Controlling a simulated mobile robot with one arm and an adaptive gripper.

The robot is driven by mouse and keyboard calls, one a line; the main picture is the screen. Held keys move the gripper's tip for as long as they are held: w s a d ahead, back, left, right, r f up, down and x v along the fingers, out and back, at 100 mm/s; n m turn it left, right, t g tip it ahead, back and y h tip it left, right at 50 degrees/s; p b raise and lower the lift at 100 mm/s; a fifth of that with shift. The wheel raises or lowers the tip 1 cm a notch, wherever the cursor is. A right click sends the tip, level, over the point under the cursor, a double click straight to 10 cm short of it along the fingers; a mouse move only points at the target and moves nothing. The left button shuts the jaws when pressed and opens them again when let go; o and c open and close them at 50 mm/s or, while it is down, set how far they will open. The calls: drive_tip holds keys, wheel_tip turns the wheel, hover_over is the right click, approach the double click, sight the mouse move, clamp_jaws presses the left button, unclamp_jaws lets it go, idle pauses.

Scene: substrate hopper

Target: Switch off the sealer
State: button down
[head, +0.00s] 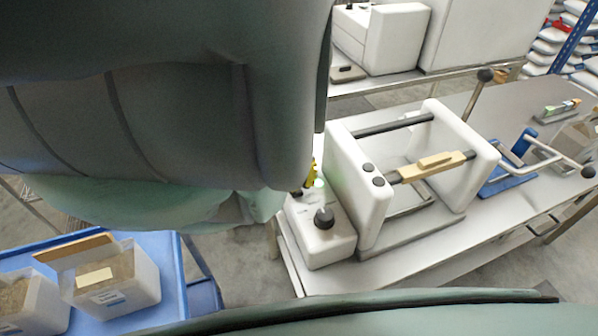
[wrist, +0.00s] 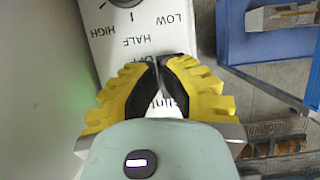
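A white machine (head: 358,190) with two side panels and dark cross bars, perhaps the sealer, stands on the metal table. A white control box (head: 318,240) with a black knob (head: 324,217) is beside its left panel. In the wrist view the box face (wrist: 185,45) carries the words LOW and HALF and further lettering partly covered by my fingers; the dark knob (wrist: 125,2) is cut off at the top edge. My gripper (wrist: 158,62) has yellow fingers with black pads, tips together over the lettering, nothing visible between them. In the head view my arm hides most of it.
A blue cart (head: 172,275) with open bins (head: 145,285) is at lower left. A blue-handled device (head: 510,178) stands right on the table (head: 400,270). Another white machine (head: 395,40) is behind.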

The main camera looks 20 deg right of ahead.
drive_tip(key=shift+f, duration=0.25)
drive_tip(key=shift+s+r+p, duration=0.1)
drive_tip(key=shift+p, duration=0.3)
